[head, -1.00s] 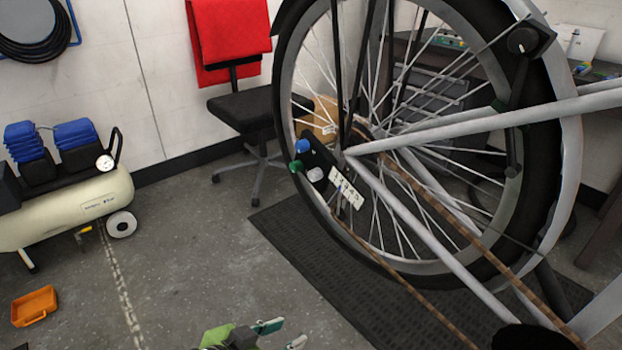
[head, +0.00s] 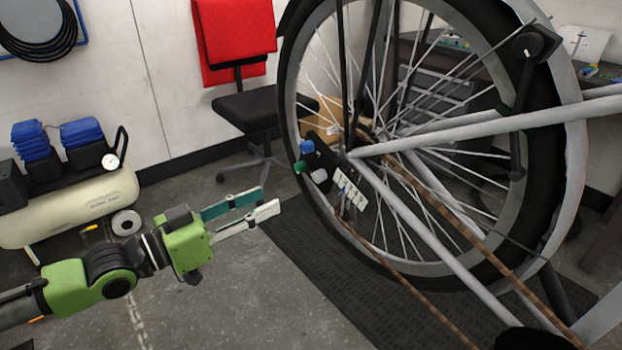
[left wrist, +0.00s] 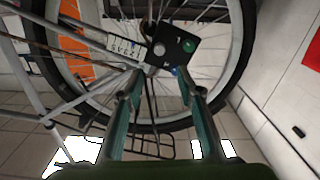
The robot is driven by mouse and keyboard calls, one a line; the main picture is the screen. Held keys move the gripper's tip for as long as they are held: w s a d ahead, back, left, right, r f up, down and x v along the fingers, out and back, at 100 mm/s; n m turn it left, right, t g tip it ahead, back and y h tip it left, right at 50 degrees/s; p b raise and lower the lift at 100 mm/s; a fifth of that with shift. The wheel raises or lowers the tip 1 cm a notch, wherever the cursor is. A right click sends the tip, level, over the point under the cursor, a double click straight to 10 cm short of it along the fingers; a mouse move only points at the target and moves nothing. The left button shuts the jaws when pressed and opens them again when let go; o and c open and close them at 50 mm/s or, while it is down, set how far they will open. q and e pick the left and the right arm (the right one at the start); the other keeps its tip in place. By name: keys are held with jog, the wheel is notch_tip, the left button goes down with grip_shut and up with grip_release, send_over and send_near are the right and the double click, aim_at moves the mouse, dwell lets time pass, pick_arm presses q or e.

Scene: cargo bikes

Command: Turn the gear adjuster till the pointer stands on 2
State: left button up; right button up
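A black plate (head: 324,158) by the rear wheel's hub carries a blue knob (head: 306,146), a green knob (head: 300,167) and a pale grey knob (head: 319,176). I cannot tell by sight which one is the gear adjuster. A white numbered scale (head: 350,190) hangs beside the plate; its pointer is too small to read for certain. The left wrist view shows the scale (left wrist: 122,48), the green knob (left wrist: 188,45) and the grey knob (left wrist: 158,48). My left gripper (head: 271,199) is open and empty, left of and below the knobs, apart from them. My right gripper is out of view.
The bike's wheel (head: 560,190), frame tubes and chain fill the right side. A dark mat (head: 400,310) lies under it. A black chair (head: 247,108) with a red cloth stands behind. A cream compressor (head: 80,205) is at the left. The floor between is clear.

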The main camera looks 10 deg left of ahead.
aim_at(315, 178)
pick_arm(q)
jog(key=x, duration=1.2)
jog(key=shift+w+d, duration=0.25)
jog(key=shift+d, duration=0.05)
grip_shut()
